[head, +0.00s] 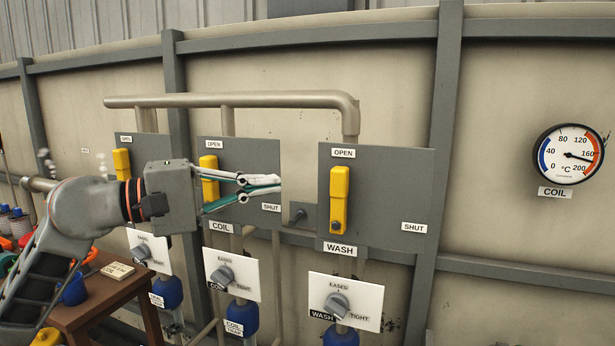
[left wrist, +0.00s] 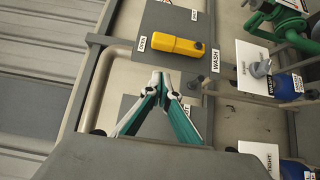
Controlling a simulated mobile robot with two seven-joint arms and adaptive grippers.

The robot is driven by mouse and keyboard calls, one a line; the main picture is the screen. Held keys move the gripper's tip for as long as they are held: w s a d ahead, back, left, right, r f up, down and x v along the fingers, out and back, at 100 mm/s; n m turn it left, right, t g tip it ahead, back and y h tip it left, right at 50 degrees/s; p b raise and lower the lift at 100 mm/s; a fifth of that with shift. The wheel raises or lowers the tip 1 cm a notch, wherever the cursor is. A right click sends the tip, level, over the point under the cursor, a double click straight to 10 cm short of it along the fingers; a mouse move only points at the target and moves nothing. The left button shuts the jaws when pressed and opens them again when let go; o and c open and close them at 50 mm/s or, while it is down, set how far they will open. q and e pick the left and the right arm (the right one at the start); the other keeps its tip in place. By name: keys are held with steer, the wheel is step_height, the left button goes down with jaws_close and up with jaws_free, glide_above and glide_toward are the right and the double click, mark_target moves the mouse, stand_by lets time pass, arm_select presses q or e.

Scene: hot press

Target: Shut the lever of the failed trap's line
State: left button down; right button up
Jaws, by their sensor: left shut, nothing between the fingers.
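Three grey panels carry yellow levers. The WASH lever (head: 339,200) stands upright on the right panel, with its top near OPEN. It also shows in the left wrist view (left wrist: 176,45). The left panel's lever (head: 121,163) is upright too; my arm hides that panel's lower part. My left gripper (head: 278,184) is shut and empty in front of the middle panel's right side, left of the WASH lever. It also shows in the left wrist view (left wrist: 158,86). My right gripper is not in view.
Below are dials marked EASED and TIGHT, including the COIL dial (head: 223,275) and WASH dial (head: 337,305). A COIL gauge (head: 567,154) reads between 160 and 200. A pipe (head: 235,100) runs above the panels. A wooden table (head: 100,290) stands at lower left.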

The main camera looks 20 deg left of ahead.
mark_target(339, 200)
arm_select(q)
steer(key=w+d+p, duration=0.2)
steer(key=d, duration=0.5)
steer(key=shift+w, duration=0.25)
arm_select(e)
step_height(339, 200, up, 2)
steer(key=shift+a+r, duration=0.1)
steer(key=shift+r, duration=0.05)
arm_select(q)
steer(key=shift+a, duration=0.1)
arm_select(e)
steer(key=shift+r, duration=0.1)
arm_select(q)
steer(key=shift+d+r+m+p, duration=0.1)
steer(key=shift+d+m+p, duration=0.1)
steer(key=shift+m+p, duration=0.15)
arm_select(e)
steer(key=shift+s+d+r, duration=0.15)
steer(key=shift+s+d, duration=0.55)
